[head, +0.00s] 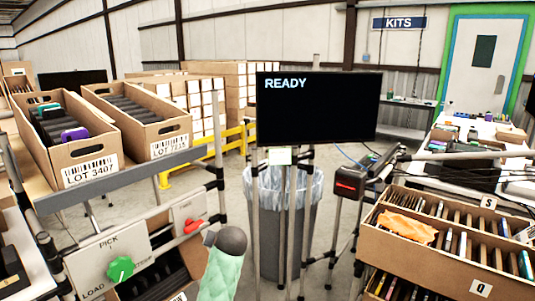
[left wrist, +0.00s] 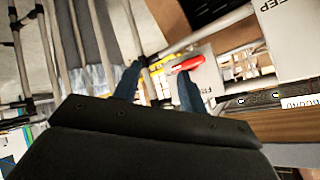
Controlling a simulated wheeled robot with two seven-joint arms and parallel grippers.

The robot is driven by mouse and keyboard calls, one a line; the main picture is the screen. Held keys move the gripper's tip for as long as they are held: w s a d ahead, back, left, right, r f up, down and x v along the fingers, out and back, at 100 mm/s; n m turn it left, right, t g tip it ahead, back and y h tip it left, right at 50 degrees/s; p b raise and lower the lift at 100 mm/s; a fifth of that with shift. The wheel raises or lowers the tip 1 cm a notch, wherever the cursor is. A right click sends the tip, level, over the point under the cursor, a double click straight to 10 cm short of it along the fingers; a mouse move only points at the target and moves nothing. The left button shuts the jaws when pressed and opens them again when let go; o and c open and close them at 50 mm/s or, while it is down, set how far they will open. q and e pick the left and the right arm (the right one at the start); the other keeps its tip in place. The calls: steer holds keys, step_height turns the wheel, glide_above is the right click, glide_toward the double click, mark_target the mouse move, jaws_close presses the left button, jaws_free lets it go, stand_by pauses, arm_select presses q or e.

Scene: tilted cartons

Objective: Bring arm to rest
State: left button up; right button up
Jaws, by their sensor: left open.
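My left gripper (left wrist: 158,85) shows in the left wrist view with its two dark blue fingers spread apart. Nothing is held between them. A red handle (left wrist: 187,65) shows past the fingertips, close to the right finger in the picture; I cannot tell the distance. In the head view a red handle (head: 194,226) sits on a white panel at the lower left. A rounded dark and green shape stands at the bottom centre there, but no gripper fingers can be made out. My right gripper is in neither view.
A PICK panel with a green knob (head: 120,268) is at the lower left. Tilted cartons (head: 90,172) stand on a rack above it. A bin (head: 275,225) stands below the READY screen (head: 316,115). A carton of upright items (head: 405,262) is at the lower right.

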arm_select(q)
steer(key=s+f+g+h+p, duration=0.2)
steer(key=s+f, duration=0.4)
steer(key=s, duration=1.1)
steer(key=s+d+f+g+h+p, duration=0.1)
steer(key=s+f, duration=0.5)
steer(key=s, duration=1.1)
steer(key=s+d+f+g+h+p, duration=0.1)
steer(key=s+f, duration=0.5)
steer(key=s, duration=1.1)
steer(key=g+h+p, duration=0.1)
steer(key=g+h, duration=0.1)
steer(key=g, duration=0.1)
steer(key=shift+s+m+p, duration=0.15)
steer(key=shift+m+p, duration=0.15)
steer(key=shift+m, duration=0.1)
steer(key=shift+c, duration=0.2)
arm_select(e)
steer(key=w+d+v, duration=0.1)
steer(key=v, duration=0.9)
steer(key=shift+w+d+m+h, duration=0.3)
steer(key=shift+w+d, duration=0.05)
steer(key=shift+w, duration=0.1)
arm_select(q)
steer(key=shift+c, duration=0.4)
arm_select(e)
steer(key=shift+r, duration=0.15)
